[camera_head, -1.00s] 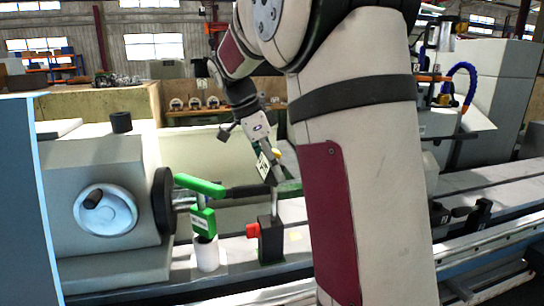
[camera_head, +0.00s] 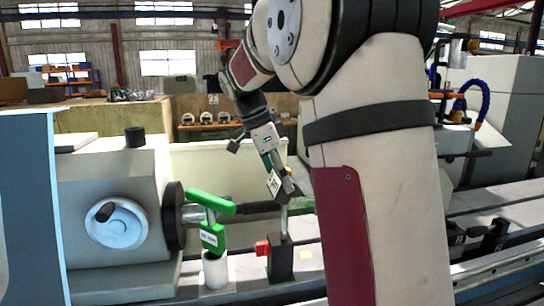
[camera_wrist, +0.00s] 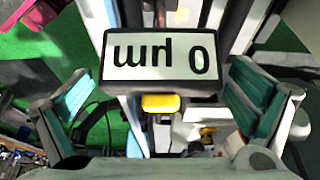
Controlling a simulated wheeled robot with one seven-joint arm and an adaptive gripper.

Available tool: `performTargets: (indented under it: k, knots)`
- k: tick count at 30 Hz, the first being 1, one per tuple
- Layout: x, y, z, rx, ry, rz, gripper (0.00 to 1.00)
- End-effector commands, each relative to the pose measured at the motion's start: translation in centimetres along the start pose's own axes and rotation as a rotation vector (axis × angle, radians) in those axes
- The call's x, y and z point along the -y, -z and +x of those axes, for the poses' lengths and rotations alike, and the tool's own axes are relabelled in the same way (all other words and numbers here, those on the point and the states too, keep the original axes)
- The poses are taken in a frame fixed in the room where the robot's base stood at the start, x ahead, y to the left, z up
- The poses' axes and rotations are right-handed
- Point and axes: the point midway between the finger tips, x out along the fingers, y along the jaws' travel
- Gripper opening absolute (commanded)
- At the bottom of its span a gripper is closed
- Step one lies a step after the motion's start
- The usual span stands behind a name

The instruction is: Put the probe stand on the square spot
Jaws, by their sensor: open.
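The probe stand (camera_head: 281,262) has a black block base with a red knob, a thin upright rod and a dark gauge head. It stands upright on the machine bed. The gauge's white display (camera_wrist: 160,59) reads 0 µm upside down in the wrist view, above a yellow button (camera_wrist: 165,103). My gripper (camera_wrist: 165,100) is open, with one teal-padded finger on each side of the gauge; contact cannot be told. In the head view, my gripper (camera_head: 270,160) is at the top of the stand. A small pale yellow square spot (camera_head: 306,254) shows on the bed just right of the base.
A green-handled tool (camera_head: 211,203) and a white cylinder (camera_head: 215,270) are left of the stand. The grey headstock with handwheel (camera_head: 116,224) is further left. My arm covers the bed to the right. Black brackets (camera_head: 490,236) stand beyond it.

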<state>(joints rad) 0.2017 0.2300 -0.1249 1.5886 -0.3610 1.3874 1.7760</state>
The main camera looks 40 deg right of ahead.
Motion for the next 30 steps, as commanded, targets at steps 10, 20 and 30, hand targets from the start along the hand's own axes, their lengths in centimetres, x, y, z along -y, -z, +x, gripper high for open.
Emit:
performTargets:
  k: [10, 20, 30]
  knots:
    - [0.1, -0.1, -7.0, 0.0, 0.003, -0.001, 1.0]
    - [0.0, -0.1, -10.6, 0.0, 0.0, -0.001, 1.0]
    - [-2.1, -0.7, -10.9, 0.043, 0.042, -0.158, 1.0]
